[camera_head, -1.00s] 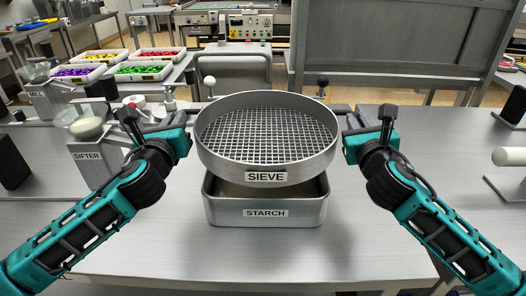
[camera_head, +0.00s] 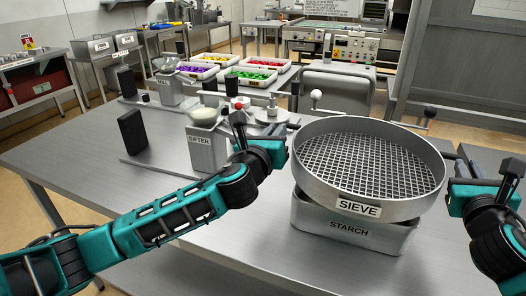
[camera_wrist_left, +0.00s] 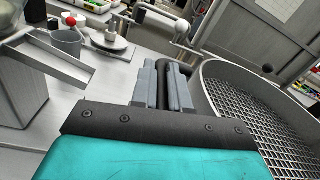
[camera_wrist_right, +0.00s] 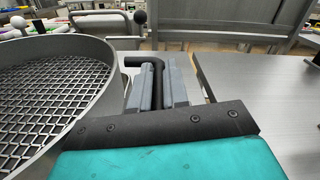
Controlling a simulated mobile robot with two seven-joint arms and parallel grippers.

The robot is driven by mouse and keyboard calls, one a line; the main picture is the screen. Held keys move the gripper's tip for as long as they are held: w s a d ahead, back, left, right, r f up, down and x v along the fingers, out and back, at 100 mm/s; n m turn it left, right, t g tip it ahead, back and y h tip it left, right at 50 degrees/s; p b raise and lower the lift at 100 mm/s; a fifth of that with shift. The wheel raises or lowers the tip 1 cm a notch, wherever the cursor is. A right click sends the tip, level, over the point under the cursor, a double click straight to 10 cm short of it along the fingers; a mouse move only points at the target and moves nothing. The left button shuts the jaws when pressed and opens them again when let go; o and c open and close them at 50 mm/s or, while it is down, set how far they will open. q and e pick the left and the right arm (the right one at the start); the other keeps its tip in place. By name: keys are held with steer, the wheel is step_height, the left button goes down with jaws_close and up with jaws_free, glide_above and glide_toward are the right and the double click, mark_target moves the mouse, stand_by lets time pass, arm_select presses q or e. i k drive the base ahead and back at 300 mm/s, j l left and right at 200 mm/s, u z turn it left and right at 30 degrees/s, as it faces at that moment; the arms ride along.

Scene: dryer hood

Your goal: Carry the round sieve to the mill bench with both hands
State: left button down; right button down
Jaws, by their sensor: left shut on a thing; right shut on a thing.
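The round sieve (camera_head: 370,165) is a grey metal ring with a wire mesh and a SIEVE label. It is held level above the STARCH box (camera_head: 350,232), whose opening it mostly hides. My left gripper (camera_head: 286,138) is shut on the sieve's left handle; its fingers (camera_wrist_left: 168,85) close around a dark bar beside the rim in the left wrist view. My right gripper (camera_head: 452,170) is shut on the right handle; its fingers (camera_wrist_right: 152,88) grip a black bent bar in the right wrist view. Which bench is the mill bench I cannot tell.
A SIFTER machine (camera_head: 207,140) with a white-filled bowl stands left of the sieve, near my left arm. A black block (camera_head: 132,130) stands further left. Trays of coloured pieces (camera_head: 245,77) are on a table behind. The front left of the bench is bare.

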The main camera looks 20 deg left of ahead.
mark_target(79, 141)
steer(key=k, duration=0.45)
steer(key=k+u, duration=0.1)
steer(key=u, duration=2.7)
steer(key=i+l+u, duration=0.3)
steer(key=i+l, duration=0.6)
steer(key=i, duration=0.25)
